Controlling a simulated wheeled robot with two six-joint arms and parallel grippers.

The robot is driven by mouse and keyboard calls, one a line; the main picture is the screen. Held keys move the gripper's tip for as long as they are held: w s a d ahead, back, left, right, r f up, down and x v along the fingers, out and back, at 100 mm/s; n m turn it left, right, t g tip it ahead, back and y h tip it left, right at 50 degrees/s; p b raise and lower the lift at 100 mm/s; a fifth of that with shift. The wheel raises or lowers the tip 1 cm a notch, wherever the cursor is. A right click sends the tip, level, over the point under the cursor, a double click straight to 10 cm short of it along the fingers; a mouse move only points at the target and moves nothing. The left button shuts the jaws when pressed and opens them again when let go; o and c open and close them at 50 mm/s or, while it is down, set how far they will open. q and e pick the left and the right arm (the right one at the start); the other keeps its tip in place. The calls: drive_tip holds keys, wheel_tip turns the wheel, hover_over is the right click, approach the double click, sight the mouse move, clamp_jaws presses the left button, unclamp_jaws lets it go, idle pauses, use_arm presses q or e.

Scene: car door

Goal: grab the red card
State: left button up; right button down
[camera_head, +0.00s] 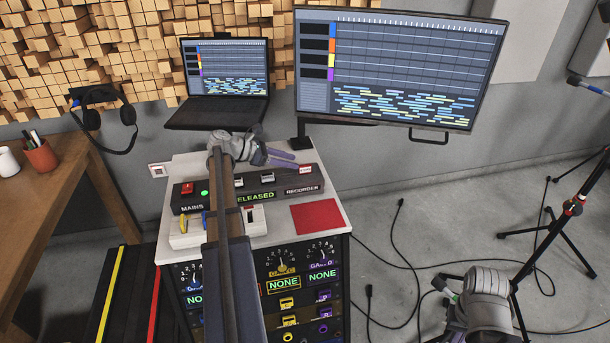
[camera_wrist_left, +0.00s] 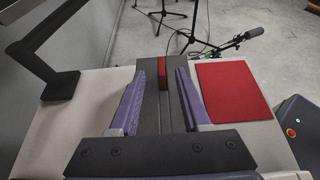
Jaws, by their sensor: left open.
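The red card (camera_head: 317,217) lies flat on the front right part of the white top of the console (camera_head: 335,190). In the left wrist view the card (camera_wrist_left: 233,85) is to the right of the fingers. My left gripper (camera_head: 286,159) is open above the back of the console, behind the dark switch box and apart from the card. In the left wrist view its two purple fingers (camera_wrist_left: 171,70) are spread, with nothing held between them. My right gripper (camera_head: 462,318) is low at the bottom right, and its jaws cannot be made out.
The switch box (camera_head: 248,192) stands on the console and shows between the fingers in the left wrist view. A laptop (camera_head: 221,85) and a large monitor (camera_head: 385,68) are behind. Cables (camera_head: 410,262) and a tripod stand (camera_head: 560,228) occupy the floor at right.

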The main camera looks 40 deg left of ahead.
sight(301, 166)
use_arm(q)
drive_tip(key=b+x, duration=0.1)
drive_tip(key=x, duration=0.1)
drive_tip(key=f+b+x, duration=0.1)
drive_tip(key=x, duration=0.1)
drive_tip(key=shift+d+f, duration=0.1)
drive_tip(key=shift+w+d, duration=0.1)
drive_tip(key=shift+w, duration=0.05)
clamp_jaws()
idle(0.4)
